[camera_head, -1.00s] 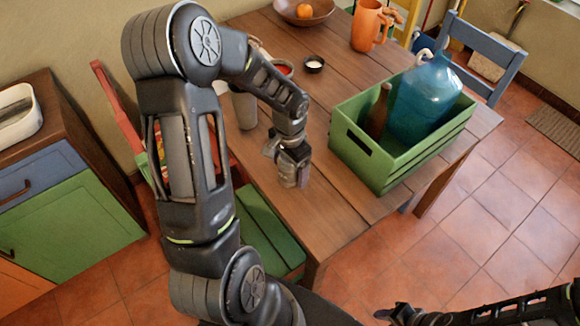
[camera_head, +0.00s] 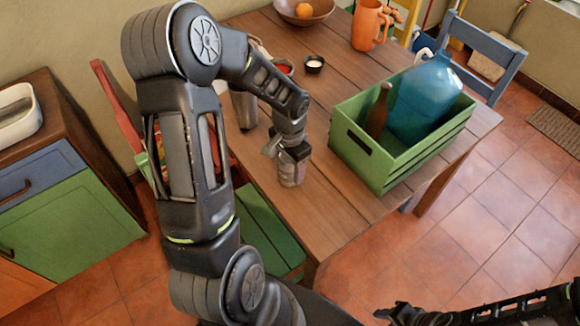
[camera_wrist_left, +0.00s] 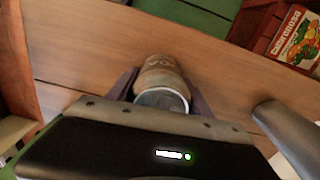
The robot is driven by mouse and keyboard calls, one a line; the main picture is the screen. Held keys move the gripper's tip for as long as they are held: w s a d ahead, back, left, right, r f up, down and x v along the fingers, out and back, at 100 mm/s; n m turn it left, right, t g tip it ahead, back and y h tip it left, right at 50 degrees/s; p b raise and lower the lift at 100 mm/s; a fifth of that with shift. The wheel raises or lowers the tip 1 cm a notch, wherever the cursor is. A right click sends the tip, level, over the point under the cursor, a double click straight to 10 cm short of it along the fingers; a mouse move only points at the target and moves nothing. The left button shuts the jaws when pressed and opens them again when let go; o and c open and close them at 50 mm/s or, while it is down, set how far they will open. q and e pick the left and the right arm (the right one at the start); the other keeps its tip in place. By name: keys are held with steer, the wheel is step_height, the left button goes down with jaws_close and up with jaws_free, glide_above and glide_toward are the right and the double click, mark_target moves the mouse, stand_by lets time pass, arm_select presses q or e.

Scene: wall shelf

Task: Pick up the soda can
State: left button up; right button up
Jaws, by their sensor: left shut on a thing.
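The soda can (camera_head: 291,174) stands upright on the wooden table (camera_head: 335,205), near its front edge. It is greyish brown with a silver top. My left gripper (camera_head: 293,155) points down over the can and is shut on it. In the left wrist view the can (camera_wrist_left: 160,82) sits between the two dark fingers of the left gripper (camera_wrist_left: 158,88). Whether the can's base touches the table is hard to tell. My right arm shows at the lower right of the head view, with its gripper (camera_head: 392,314) partly cut off by the frame edge.
A green crate (camera_head: 385,170) with a blue jug (camera_head: 430,100) and a brown bottle (camera_head: 379,112) stands right of the can. Bare table lies between can and crate.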

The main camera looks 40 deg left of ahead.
arm_select(q)
steer(key=c, duration=0.4)
step_height(320, 180, up, 10)
steer(key=shift+b, duration=0.5)
stand_by(0.5)
